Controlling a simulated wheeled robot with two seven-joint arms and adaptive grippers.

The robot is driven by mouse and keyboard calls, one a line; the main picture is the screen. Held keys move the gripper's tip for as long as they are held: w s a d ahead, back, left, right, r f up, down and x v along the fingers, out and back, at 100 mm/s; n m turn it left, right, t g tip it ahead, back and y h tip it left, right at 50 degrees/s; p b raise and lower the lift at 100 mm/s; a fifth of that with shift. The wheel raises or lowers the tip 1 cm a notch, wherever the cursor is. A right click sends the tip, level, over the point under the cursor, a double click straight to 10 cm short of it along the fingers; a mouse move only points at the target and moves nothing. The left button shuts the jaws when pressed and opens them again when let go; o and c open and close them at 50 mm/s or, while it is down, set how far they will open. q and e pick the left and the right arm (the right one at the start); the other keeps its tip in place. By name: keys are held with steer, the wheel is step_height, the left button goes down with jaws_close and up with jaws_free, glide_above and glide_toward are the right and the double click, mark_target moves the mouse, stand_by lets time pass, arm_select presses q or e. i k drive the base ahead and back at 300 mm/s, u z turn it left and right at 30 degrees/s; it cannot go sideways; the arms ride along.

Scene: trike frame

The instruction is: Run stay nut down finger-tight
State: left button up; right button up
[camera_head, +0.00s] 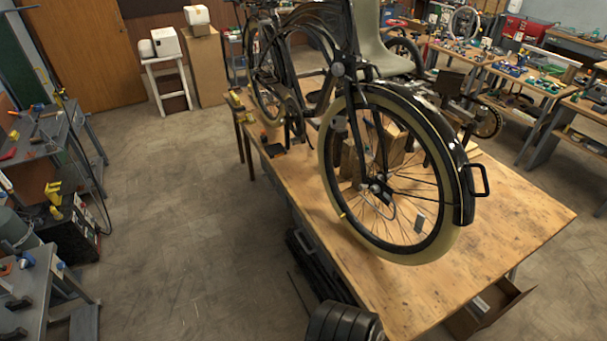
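The trike (284,58) stands on a wooden workbench, its large cream-tyred wheel (330,185) facing me. A black mudguard (440,128) curves over the wheel's right side, with a black loop-shaped bracket (481,180) at its lower end. Thin dark rods run between the hub (376,190) and the mudguard side. The stay nut is too small to pick out. Neither of my grippers can be made out in this view, and I see nothing holding the wheel or mudguard.
The wooden workbench (500,225) has clear top to the right of the wheel. An open drawer (487,305) juts out below its front right edge. A dark ribbed rounded shape (343,322) is at the bottom edge. Floor at left is open; tool-laden benches stand further off.

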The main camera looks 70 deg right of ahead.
mark_target(374, 188)
steer(key=i, duration=1.35)
steer(key=z, duration=2.1)
